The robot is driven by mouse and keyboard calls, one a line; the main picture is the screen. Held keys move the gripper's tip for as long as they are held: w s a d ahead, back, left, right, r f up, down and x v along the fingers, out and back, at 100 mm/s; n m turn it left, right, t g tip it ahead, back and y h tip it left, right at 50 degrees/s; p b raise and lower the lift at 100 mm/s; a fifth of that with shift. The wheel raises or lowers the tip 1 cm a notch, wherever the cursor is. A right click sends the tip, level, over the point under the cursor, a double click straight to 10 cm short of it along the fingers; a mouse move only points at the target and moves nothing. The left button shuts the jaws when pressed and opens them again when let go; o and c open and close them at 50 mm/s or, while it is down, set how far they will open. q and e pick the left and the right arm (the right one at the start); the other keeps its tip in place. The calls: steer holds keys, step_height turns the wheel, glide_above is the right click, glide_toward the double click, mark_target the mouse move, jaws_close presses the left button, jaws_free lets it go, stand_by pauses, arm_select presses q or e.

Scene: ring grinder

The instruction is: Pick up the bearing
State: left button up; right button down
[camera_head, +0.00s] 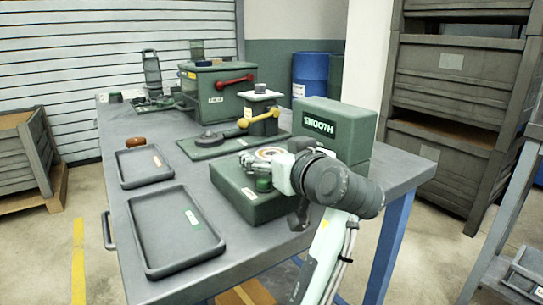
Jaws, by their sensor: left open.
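The bearing appears to be the pale ring with an orange-brown band (268,153) on top of the low green block (236,200) at the table's right front. My left gripper (258,167) is over that block, right beside the ring, and covers part of it. Its jaws are open; the fingers are small here, and I cannot tell whether they touch the ring or stand around it. My dark left wrist hides the block's right end. My right gripper is not in view.
A green box marked SMOOTH (334,128) stands just behind my wrist. A machine with a yellow-ended lever (257,119) and a green box with a red lever (218,91) stand farther back. Two shallow trays, the near one (144,243) and far one (127,178), lie left.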

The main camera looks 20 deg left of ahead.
arm_select(q)
steer(key=shift+c, duration=0.5)
steer(key=c, duration=1.5)
steer(key=shift+r, duration=0.15)
